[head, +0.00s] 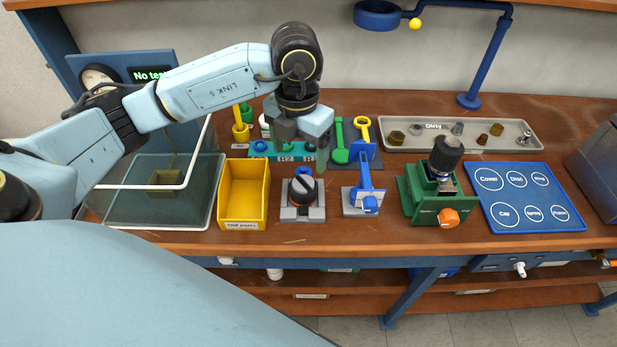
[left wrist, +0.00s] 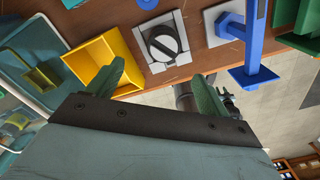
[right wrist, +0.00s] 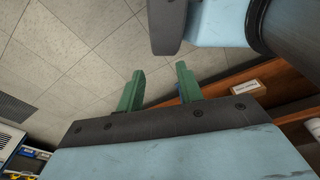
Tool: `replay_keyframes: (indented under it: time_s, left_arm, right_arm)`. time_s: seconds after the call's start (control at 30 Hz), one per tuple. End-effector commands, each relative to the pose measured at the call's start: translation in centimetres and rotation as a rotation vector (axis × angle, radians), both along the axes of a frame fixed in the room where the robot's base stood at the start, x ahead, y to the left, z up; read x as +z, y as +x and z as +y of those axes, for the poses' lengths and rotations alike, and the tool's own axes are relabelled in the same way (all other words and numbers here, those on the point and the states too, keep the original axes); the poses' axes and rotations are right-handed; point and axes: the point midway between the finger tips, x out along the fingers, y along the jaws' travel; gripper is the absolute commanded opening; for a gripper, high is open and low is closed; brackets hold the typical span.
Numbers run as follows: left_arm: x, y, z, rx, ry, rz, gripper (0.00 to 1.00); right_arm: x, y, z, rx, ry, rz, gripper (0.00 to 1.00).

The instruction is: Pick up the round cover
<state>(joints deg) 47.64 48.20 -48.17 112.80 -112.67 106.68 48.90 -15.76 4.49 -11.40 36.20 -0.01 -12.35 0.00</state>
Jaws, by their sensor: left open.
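A round black part with a pale bar across its top (head: 303,190) sits on a grey square fixture (head: 289,212) at the front middle of the bench. It also shows in the left wrist view (left wrist: 165,43). A black round-topped part (head: 446,154) stands in a green vise (head: 422,205) further right. I cannot tell for certain which is the round cover. My left gripper (head: 303,150) is open and empty, above and behind the grey fixture. Its fingers show in the left wrist view (left wrist: 160,88). My right gripper (right wrist: 160,82) is open and empty, away from the bench top.
A yellow bin (head: 243,196) stands left of the grey fixture, and a blue stand (head: 365,186) stands right of it. A blue mat with labelled circles (head: 530,207) lies at the right. A "Dirty" tray (head: 400,143) with several small parts lies at the back.

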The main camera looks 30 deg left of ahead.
Motion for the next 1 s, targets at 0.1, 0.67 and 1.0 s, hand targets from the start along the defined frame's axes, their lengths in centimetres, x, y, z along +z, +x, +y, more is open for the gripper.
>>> replay_keyframes:
  time_s: [0.1, 0.67, 1.0]
  left_arm:
    - [-2.5, 0.0, 0.0, 0.0, -0.002, 0.003, 0.8]
    - [-9.0, 0.4, -0.6, -0.002, -0.003, 0.002, 0.8]
    - [-10.2, 0.4, -0.6, -0.002, -0.003, -0.002, 0.8]
  right_arm:
    - [-0.3, -4.2, -0.3, 0.0, -0.006, 0.067, 0.36]
    - [0.1, -1.3, -0.1, 0.001, -0.002, 0.019, 0.36]
    - [0.0, -3.0, -0.3, 0.002, -0.005, 0.046, 0.36]
